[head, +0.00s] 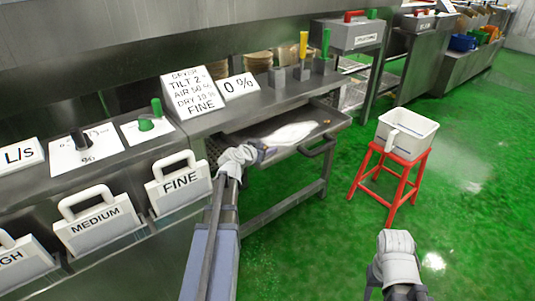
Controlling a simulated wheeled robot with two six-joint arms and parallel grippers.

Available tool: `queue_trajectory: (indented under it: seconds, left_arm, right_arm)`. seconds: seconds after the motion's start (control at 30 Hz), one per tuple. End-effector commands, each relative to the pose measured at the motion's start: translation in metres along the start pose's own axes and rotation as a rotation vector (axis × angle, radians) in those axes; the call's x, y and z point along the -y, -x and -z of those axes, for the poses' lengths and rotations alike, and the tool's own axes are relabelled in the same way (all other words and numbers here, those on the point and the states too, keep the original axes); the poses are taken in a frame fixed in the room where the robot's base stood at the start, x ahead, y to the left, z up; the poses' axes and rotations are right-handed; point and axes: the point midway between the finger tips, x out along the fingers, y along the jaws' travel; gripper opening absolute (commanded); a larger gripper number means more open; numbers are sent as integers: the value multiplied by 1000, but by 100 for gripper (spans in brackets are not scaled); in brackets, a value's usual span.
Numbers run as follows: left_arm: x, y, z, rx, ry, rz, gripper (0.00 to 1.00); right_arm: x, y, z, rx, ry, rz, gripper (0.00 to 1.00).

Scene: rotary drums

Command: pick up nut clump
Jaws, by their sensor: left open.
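A metal tray (338,118) juts out under the counter, with a flat white patch (290,134) in it. A tiny orange-brown lump (327,122) shows near the tray's far right corner; it may be the nut clump, but it is too small to be sure. My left gripper (258,153), white, is open at the tray's near left edge, to the left of the white patch and apart from the lump. It hides part of that edge. My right gripper (398,246) is low at the right over the green floor; its fingers cannot be made out clearly.
A white jug-like container (407,132) stands on a red stool (388,177) to the right. FINE (180,183) and MEDIUM (100,220) handled panels line the left. Signs and controls stand on the counter (240,112). Green floor is free between tray and stool.

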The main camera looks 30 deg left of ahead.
Motion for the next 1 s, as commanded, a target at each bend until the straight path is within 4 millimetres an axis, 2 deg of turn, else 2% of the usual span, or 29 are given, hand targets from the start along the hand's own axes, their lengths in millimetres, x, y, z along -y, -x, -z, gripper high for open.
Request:
queue_trajectory:
  seconds: [0.17,0.67,1.0]
  left_arm:
    - [0,1,0,0,0,1,56]
    - [0,1,0,0,0,1,0]
    - [0,2,1,0,0,1,0]
  right_arm:
    - [0,1,0,0,0,0,50]
    - [0,1,0,0,0,0,50]
    - [0,2,0,0,0,0,50]
